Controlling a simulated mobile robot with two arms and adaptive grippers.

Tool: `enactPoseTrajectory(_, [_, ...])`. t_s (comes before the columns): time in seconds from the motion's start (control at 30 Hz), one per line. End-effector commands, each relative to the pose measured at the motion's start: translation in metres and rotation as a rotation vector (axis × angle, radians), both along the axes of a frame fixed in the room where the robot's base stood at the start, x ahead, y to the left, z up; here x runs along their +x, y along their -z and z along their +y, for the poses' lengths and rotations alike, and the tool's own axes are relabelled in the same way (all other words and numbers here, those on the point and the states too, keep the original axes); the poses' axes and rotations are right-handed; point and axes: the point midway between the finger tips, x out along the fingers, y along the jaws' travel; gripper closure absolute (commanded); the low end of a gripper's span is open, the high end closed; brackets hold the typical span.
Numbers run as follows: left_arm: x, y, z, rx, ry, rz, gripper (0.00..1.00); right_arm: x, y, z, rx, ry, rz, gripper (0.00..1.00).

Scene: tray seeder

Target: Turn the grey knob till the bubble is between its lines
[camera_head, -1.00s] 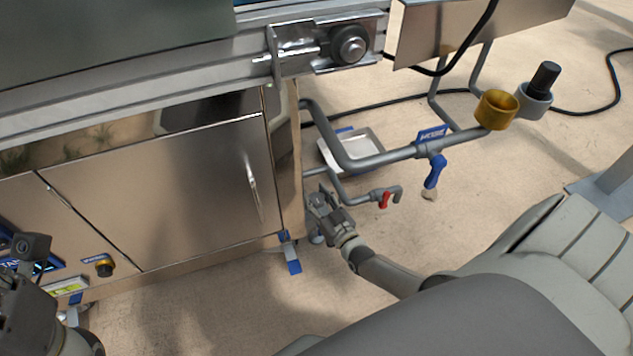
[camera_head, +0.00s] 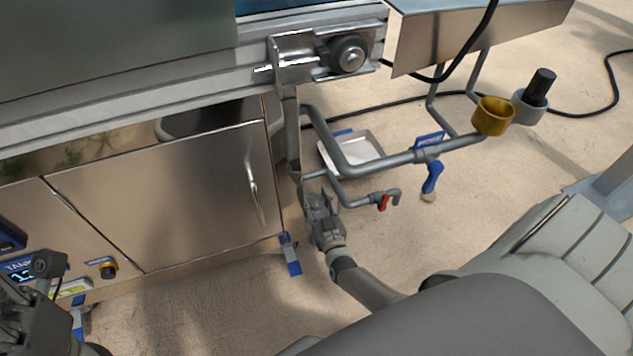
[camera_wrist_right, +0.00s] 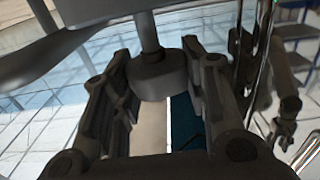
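The grey knob (camera_wrist_right: 160,75), a stubby cylinder under a vertical stem, shows in the right wrist view. My right gripper (camera_wrist_right: 158,85) has one finger on each side of it with its fingers spread; whether the pads touch it is not clear. In the head view my right gripper (camera_head: 316,205) is at the right end of the steel cabinet, low down, and hides the knob. A small yellow-green level (camera_head: 72,288) is on the cabinet front at lower left; its bubble and lines are too small to read. My left gripper (camera_head: 20,310) is partly seen beside it, its fingers unclear.
The steel cabinet (camera_head: 165,190) has a door handle near my right gripper. Grey pipes with a red-handled valve (camera_head: 384,202) and a blue-handled valve (camera_head: 432,178) run just right of it. A blue-marked foot (camera_head: 291,258) stands close below. The floor in front is clear.

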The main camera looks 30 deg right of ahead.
Motion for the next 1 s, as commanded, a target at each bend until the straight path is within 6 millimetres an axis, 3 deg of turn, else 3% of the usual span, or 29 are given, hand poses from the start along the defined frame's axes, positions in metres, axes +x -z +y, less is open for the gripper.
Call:
enactPoseTrajectory(0.47, [0.001,0.002,0.000,0.004,-0.001,0.001,0.60,0.000,0.001,0.000,-0.001,-0.023,-0.001,0.49])
enactPoseTrajectory(1.0, [0.001,0.034,0.000,0.001,-0.001,0.001,0.60,0.001,0.003,-0.002,-0.006,-0.355,-0.001,0.49])
